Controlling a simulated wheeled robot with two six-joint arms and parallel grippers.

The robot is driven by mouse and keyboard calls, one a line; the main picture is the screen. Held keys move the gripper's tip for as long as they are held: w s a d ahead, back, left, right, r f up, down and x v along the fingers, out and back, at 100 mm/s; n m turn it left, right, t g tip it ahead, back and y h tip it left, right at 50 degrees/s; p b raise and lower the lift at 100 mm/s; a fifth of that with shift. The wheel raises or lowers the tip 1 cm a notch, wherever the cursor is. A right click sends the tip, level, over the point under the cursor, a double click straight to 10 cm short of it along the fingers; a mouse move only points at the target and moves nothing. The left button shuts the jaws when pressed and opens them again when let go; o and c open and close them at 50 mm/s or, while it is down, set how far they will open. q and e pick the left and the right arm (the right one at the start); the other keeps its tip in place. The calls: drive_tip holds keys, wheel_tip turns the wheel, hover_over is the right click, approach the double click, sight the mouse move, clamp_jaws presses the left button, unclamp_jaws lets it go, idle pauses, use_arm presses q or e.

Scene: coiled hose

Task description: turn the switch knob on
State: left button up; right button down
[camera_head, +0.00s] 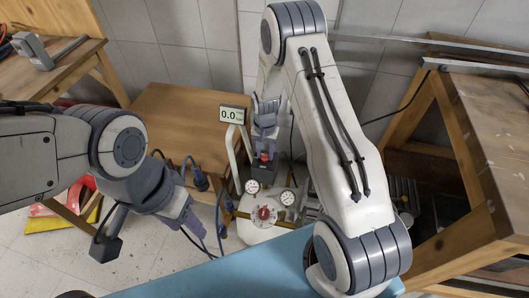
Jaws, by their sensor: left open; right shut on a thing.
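A white machine (254,229) stands on the floor with two round gauges and a red-and-white dial (265,212) on it. A small red knob (265,157) shows above a dark box on the machine's upper part. My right gripper (265,150) comes down from above and is shut on this red knob; its fingertips are partly hidden, so the knob's angle is not clear.
A wooden table (180,115) stands behind the machine. Wooden benches stand at the left (75,70) and right (490,110). Blue hose (219,215) runs beside the machine. Red and yellow items (50,222) lie on the floor at left. A blue surface (240,275) is in front.

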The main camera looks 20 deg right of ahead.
sight(265, 154)
drive_tip(key=shift+w, duration=0.1)
drive_tip(key=c, duration=0.5)
unclamp_jaws()
wheel_tip(265, 154, up, 10)
drive_tip(key=shift+r+p, duration=0.25)
drive_tip(key=shift+p, duration=0.15)
